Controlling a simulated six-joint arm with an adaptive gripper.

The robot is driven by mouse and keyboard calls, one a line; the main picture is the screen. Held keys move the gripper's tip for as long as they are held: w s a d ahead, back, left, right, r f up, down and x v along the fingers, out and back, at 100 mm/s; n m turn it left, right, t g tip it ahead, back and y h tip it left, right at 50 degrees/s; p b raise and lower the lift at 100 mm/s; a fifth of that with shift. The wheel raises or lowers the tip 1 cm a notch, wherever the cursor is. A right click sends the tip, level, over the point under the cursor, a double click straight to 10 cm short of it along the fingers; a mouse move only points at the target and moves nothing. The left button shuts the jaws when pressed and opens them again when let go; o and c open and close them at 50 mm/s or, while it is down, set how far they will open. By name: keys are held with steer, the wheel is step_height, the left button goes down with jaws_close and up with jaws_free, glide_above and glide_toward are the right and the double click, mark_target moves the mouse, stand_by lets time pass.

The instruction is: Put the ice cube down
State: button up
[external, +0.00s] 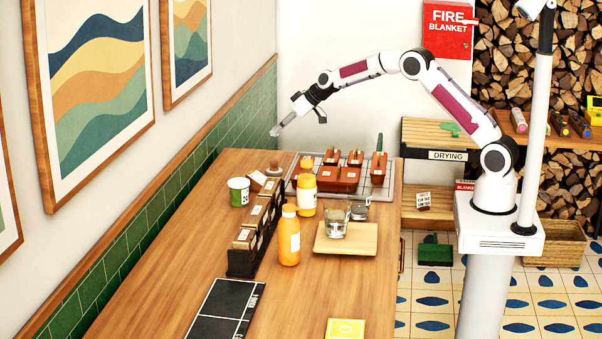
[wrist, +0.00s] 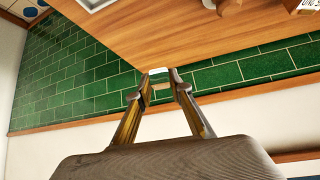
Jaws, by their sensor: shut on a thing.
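My gripper (external: 278,130) is raised at the far end of the counter, near the tiled wall, well above the wood. In the wrist view my gripper (wrist: 160,80) has its two fingertips closed in on a small pale, glassy piece, which looks like the ice cube (wrist: 158,71). Only a little of it shows between the tips. In the external view the cube is too small to make out clearly. A clear glass (external: 337,222) stands on a square wooden tray (external: 368,247) on the counter, with a second small glass or tin (external: 359,208) behind it.
The green tiled wall (wrist: 95,75) is close. The counter's left strip is fairly clear.

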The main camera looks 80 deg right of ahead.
step_height(320, 180, up, 5)
steer(key=w+a+n+y, duration=0.1)
steer(key=w+a, duration=0.1)
steer(key=a, duration=0.8)
steer(key=w+a+n, duration=0.1)
steer(key=w+a, duration=0.1)
steer(key=a, duration=0.9)
steer(key=s+a+n+y, duration=0.1)
steer(key=s+a, duration=0.2)
steer(key=a, duration=1.1)
steer(key=s+a+n+y, duration=0.1)
steer(key=s+a, duration=0.2)
steer(key=a, duration=1.1)
steer(key=s+a+f+n, duration=0.1)
steer(key=s+a, duration=0.3)
steer(key=a, duration=1)
steer(key=shift+y, duration=0.4)
steer(key=s+a+r+n+y, duration=0.1)
steer(key=s+a, duration=0.5)
steer(key=a, duration=0.3)
steer(key=s+a, duration=0.6)
steer(key=a, duration=0.2)
steer(key=shift+n, duration=0.3)
steer(key=shift+a+f, duration=0.15)
steer(key=shift+f, duration=1.1)
steer(key=shift+a+f, duration=0.1)
steer(key=shift+f, duration=1.1)
steer(key=shift+f, duration=0.15)
steer(key=shift+f, duration=3)
